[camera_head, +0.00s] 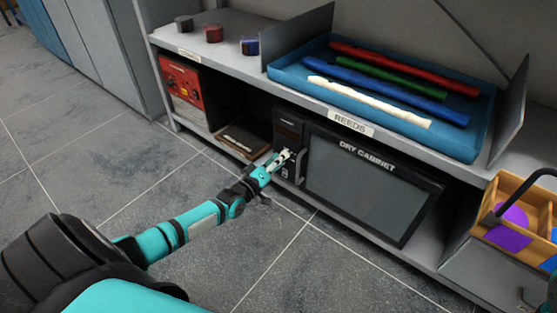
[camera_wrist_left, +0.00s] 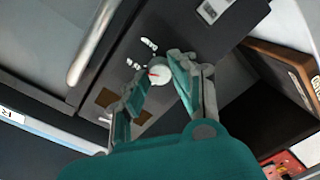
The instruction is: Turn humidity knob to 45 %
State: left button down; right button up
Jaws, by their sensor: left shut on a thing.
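The black dry cabinet (camera_head: 425,186) stands on the lower shelf, with a control panel on its left side. On that panel the pale round humidity knob (camera_wrist_left: 158,74) with a red pointer mark shows in the left wrist view. My left gripper (camera_head: 284,158) reaches the panel. In the left wrist view its two fingers (camera_wrist_left: 156,77) are shut on the knob, one on each side. The white markings around the knob are too small to read, so I cannot tell its setting.
The cabinet's vertical door handle (camera_wrist_left: 92,45) is close beside the panel. A wooden-framed case (camera_head: 247,137) and a red instrument (camera_head: 181,84) lie left of the cabinet. Above are a blue tray (camera_head: 283,72) of coloured recorders and a shelf edge. The floor in front is clear.

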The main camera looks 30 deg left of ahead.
pick_arm(q)
jog(key=c, duration=1.1)
grip_release()
jog(key=shift+s, duration=0.1)
jog(key=s, duration=1.1)
jog(key=shift+s+a+r, duration=0.2)
jog(key=shift+s+a, duration=0.2)
